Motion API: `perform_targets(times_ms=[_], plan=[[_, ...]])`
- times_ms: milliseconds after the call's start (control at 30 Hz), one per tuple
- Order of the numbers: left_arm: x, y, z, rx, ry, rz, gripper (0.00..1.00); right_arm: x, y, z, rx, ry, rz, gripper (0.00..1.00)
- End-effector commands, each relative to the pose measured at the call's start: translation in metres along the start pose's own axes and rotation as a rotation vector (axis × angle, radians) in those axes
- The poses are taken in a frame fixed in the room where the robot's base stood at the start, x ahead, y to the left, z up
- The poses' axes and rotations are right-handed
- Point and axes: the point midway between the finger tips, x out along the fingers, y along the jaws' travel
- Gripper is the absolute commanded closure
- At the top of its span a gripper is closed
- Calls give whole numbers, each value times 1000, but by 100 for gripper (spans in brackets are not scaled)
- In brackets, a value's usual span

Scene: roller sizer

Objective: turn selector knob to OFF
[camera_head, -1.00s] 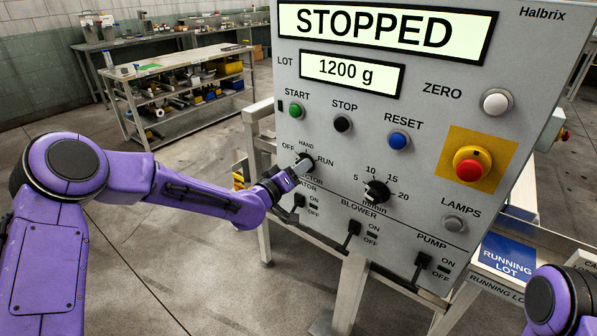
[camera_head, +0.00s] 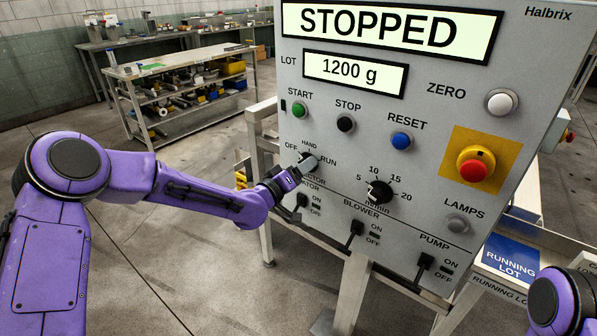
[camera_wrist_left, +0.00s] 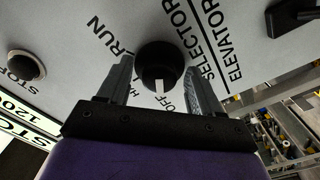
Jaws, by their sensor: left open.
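The black round selector knob (camera_wrist_left: 158,64) shows in the left wrist view, with a white pointer mark on its lower side. The mark points down towards the OFF and HAND lettering; I cannot tell exactly which. My left gripper (camera_wrist_left: 157,72) is open, with one finger on each side of the knob; contact is unclear. My right gripper is out of view.
A black speed dial (camera_head: 379,192) is right of the selector. Green START (camera_head: 299,110), black STOP (camera_head: 346,123) and blue RESET (camera_head: 401,140) buttons sit above. Several toggle switches are below. A red emergency button (camera_head: 473,165) is further right. The display (camera_head: 385,27) reads STOPPED.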

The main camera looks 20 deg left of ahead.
Motion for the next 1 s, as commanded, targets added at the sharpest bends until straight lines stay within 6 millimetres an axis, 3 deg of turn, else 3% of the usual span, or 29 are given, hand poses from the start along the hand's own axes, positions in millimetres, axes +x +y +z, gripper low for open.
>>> perform_targets(times_ms=[133, 300, 500, 1000], plan=[[-19, -2, 1, -2, 1, 0, 35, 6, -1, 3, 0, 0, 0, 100], [-61, -2, 0, -4, 3, 0, 35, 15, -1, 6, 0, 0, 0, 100], [-97, -1, 0, -3, 2, 0, 35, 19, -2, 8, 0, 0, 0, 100], [-105, -1, 0, -1, 1, -1, 35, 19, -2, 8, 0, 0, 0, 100]])
